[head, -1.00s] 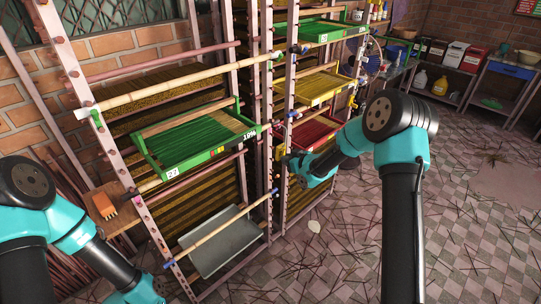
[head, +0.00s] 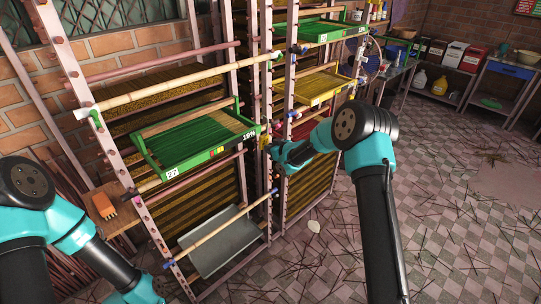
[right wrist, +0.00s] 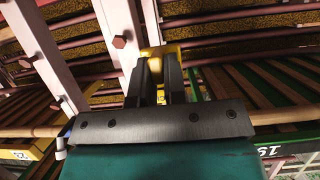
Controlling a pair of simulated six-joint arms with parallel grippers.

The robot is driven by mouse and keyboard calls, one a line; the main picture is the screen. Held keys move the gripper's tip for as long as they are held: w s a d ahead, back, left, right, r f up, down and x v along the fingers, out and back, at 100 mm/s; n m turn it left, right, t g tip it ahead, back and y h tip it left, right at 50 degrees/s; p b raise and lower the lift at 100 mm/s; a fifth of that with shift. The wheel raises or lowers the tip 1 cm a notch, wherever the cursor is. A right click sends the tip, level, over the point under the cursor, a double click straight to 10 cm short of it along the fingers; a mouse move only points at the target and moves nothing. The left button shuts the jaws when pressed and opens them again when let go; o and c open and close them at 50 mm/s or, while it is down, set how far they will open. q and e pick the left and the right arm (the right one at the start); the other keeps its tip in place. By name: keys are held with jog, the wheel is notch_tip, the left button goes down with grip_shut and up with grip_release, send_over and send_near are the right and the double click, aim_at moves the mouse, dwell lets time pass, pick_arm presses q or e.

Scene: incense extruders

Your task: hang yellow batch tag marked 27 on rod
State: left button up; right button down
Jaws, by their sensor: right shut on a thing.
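My right gripper (head: 268,146) is at the rack post, by the right end of the green tray (head: 205,150). In the right wrist view its two dark fingers (right wrist: 160,78) are shut on a yellow tag (right wrist: 165,50). The tray carries a 27 label and green sticks. A pale bamboo rod (head: 170,86) crosses the rack above the tray. In the wrist view a wooden rod (right wrist: 36,132) runs behind the gripper. My left arm is at the lower left, its gripper out of frame.
A white rack post with bolts (right wrist: 48,50) stands close to the right gripper. A yellow tray (head: 310,88) is in the bay to the right. A grey metal tray (head: 220,245) hangs low on the rack. The floor at right is open, with scattered sticks.

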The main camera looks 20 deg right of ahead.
jog(key=shift+f, duration=1.55)
jog(key=shift+f, duration=0.2)
jog(key=c, duration=1.2)
grip_release()
jog(key=shift+s, duration=0.1)
jog(key=v, duration=1.7)
jog(key=shift+s+r, duration=0.1)
jog(key=shift+r, duration=0.15)
